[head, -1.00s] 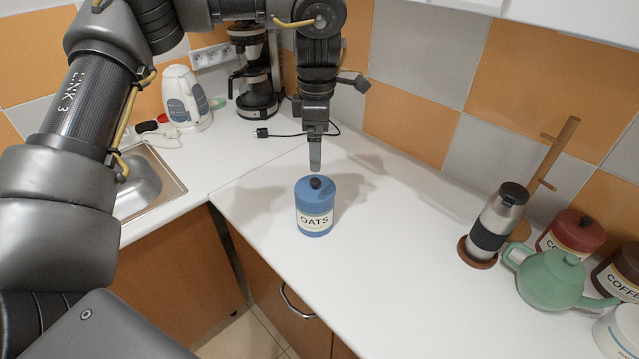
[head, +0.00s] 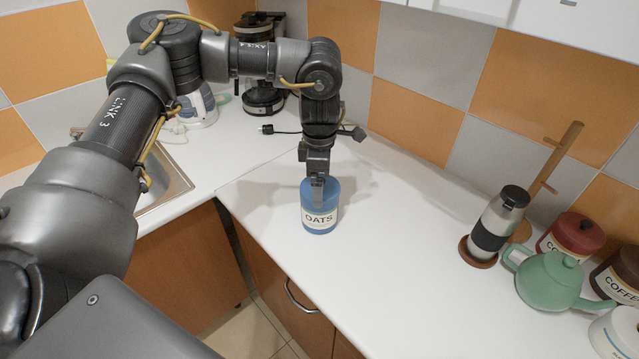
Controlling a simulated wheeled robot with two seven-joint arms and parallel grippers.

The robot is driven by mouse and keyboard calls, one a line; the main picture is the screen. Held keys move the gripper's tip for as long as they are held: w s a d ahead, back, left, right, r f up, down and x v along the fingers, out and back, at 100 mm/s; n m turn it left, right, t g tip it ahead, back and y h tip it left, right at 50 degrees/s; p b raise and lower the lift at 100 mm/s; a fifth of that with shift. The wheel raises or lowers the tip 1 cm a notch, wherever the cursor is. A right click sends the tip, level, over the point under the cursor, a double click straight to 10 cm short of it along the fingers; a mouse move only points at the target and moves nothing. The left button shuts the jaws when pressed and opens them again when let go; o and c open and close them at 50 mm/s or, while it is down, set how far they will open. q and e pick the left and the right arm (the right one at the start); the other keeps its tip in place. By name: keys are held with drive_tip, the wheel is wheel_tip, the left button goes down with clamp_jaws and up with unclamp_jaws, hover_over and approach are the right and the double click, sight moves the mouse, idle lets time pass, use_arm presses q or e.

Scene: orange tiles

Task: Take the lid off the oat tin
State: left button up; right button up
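The blue oat tin (head: 320,216) with its "OATS" label stands upright on the white worktop near its front left edge. Its blue lid (head: 332,187) is on top, and the dark knob is hidden behind my gripper. My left gripper (head: 317,188) points straight down at the lid, with its fingers at knob height. The fingers are seen side on, so I cannot tell whether they are open or closed on the knob. My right gripper is not in view.
A steel grinder (head: 494,228) on a round coaster, a green teapot (head: 548,279), a red canister (head: 571,236) and a brown canister (head: 622,270) stand at the right. A coffee maker (head: 262,95) and kettle (head: 199,108) stand behind my arm. The middle of the worktop (head: 400,235) is clear.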

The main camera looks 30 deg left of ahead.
use_arm(q)
drive_tip(key=shift+d+f, duration=0.1)
drive_tip(key=shift+d, duration=0.05)
drive_tip(key=c, duration=0.8)
drive_tip(key=shift+o, duration=0.2)
